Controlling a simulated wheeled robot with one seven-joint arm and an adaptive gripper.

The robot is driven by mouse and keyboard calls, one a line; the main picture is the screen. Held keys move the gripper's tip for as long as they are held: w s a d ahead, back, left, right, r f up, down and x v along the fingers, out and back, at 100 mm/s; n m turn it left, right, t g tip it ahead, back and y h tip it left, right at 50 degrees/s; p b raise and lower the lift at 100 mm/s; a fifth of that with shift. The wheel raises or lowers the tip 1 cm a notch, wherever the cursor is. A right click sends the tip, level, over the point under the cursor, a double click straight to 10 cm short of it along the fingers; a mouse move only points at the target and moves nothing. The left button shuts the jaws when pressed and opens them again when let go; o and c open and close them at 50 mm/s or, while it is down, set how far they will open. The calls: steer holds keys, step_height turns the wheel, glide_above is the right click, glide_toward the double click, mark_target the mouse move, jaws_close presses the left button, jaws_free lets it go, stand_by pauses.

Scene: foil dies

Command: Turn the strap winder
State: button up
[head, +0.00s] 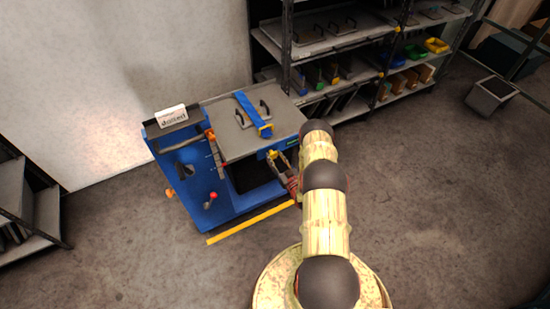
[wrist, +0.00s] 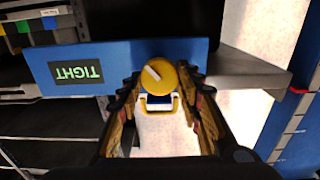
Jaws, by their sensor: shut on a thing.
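The strap winder is a round yellow knob (wrist: 158,76) with a white line across it, on the front of a blue panel (wrist: 120,62) in the wrist view. My gripper (wrist: 161,84) has a fingertip on each side of the knob and is shut on it. The white line is slanted. A dark display (wrist: 76,73) on the panel reads TIGHT in green, upside down in this view. In the head view, a blue strap (head: 252,112) lies over a grey plate with two handles on the blue cart (head: 180,185). My gripper (head: 279,161) is at the cart's front edge.
A shelf rack (head: 340,45) with bins and parts stands behind the cart. Another low shelf (head: 30,205) is at the left. A yellow floor strip (head: 250,222) runs before the cart. Open floor lies to the right.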

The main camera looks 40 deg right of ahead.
steer(key=n+b, duration=0.1)
steer(key=n, duration=0.2)
steer(key=shift+f+n+b, duration=0.1)
steer(key=shift+n+b, duration=0.2)
steer(key=shift+b, duration=0.05)
steer(key=n+b, duration=0.1)
steer(key=n, duration=0.2)
steer(key=shift+a+n, duration=0.15)
steer(key=shift+n, duration=0.15)
steer(key=n+b, duration=0.3)
steer(key=n, duration=0.3)
steer(key=shift+f, duration=0.1)
steer(key=shift+a+n, duration=0.1)
steer(key=shift+n, duration=0.3)
steer(key=o, duration=1.1)
steer(key=shift+o, duration=0.2)
steer(key=v, duration=1.2)
